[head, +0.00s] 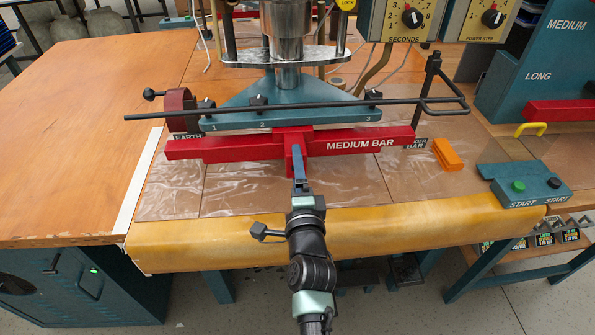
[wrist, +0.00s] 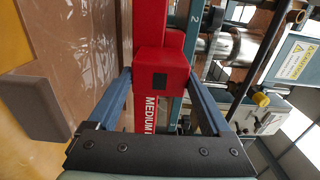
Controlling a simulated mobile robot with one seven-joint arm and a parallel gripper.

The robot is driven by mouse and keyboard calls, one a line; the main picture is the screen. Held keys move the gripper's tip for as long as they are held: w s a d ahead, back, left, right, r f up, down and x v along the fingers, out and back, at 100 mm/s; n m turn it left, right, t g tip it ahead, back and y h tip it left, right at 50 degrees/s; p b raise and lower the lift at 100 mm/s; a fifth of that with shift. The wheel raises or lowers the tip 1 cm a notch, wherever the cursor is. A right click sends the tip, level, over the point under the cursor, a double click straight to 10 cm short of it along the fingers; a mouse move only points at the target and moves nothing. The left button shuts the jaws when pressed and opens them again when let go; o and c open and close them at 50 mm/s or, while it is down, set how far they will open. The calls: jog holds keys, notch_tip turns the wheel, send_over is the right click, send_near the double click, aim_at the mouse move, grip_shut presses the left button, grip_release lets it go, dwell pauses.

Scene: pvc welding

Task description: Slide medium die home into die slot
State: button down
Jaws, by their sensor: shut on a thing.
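The medium die (head: 235,147) is a long red bar lettered MEDIUM BAR, lying level left to right. Its red grip block faces me and also shows in the wrist view (wrist: 163,72). My gripper (head: 298,165) is shut on this block, with blue fingers on either side of it in the wrist view (wrist: 163,90). The teal press head (head: 285,100), numbered 1, 2 and 3 along its front, is right above and behind the die. The die slot itself is hidden behind the bar, so I cannot tell how deep the die sits.
A black rod (head: 240,109) with a looped handle crosses the press front. Clear plastic sheet (head: 235,195) covers the bed below. An orange block (head: 447,154) and the START button box (head: 525,186) are at right. The wooden table (head: 80,130) at left is clear.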

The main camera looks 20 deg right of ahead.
jog(key=shift+r+b+x, duration=0.15)
jog(key=shift+b+x, duration=0.45)
jog(key=shift+x, duration=0.6)
jog(key=shift+r+b+x, duration=0.15)
jog(key=shift+b+x, duration=0.4)
jog(key=shift+x, duration=0.65)
grip_release()
jog(key=shift+s+f, duration=0.1)
jog(key=shift+f, duration=0.25)
jog(key=p+v, duration=0.5)
jog(key=v, duration=0.7)
jog(key=shift+s+a+r, duration=0.15)
jog(key=shift+s+r, duration=0.1)
jog(key=shift+s, duration=0.15)
